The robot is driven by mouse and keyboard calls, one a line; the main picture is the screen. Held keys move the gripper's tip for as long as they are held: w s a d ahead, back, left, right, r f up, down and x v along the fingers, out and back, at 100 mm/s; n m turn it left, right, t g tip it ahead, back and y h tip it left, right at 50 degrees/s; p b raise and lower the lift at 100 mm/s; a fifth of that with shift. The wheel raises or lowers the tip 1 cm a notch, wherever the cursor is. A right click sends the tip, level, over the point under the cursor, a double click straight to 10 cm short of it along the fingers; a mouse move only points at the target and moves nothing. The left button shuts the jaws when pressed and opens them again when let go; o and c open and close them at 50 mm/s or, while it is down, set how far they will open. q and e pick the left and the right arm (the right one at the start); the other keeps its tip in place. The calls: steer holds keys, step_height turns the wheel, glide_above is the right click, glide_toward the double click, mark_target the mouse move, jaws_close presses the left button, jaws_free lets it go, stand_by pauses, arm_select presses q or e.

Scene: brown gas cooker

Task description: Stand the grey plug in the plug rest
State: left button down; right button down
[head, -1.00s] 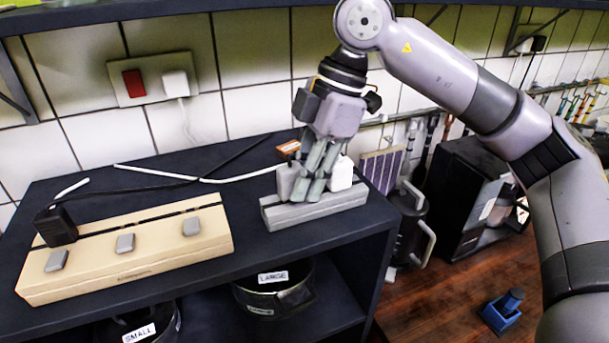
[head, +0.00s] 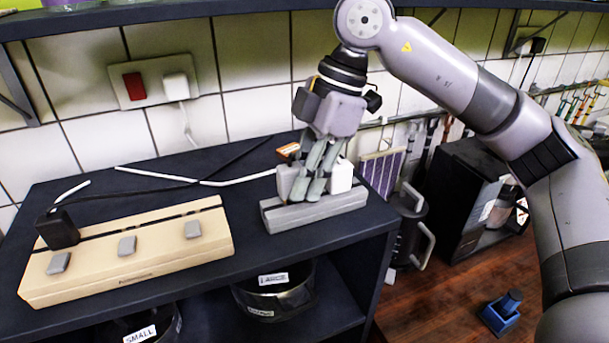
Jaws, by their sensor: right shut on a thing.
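The plug rest (head: 320,213) is a long grey block on the right end of the dark shelf top. My right gripper (head: 306,193) points down over it, its fingers shut on the grey plug (head: 286,181). The grey plug is at the rest's left part and is partly hidden by the fingers. It looks upright and low at the rest, but I cannot tell whether it is fully seated. A white plug (head: 341,176) stands in the rest just right of the fingers. My left gripper is not in view.
A beige power strip (head: 130,272) with grey switches and a black plug (head: 57,229) lies to the left. White and black cables cross the shelf top behind. A tiled wall with a socket (head: 153,80) is close behind. Pots sit on the shelf below.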

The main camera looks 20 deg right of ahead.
steer(key=shift+f, duration=0.4)
steer(key=shift+r, duration=0.2)
steer(key=shift+r, duration=0.25)
steer(key=shift+r, duration=0.15)
stand_by(0.3)
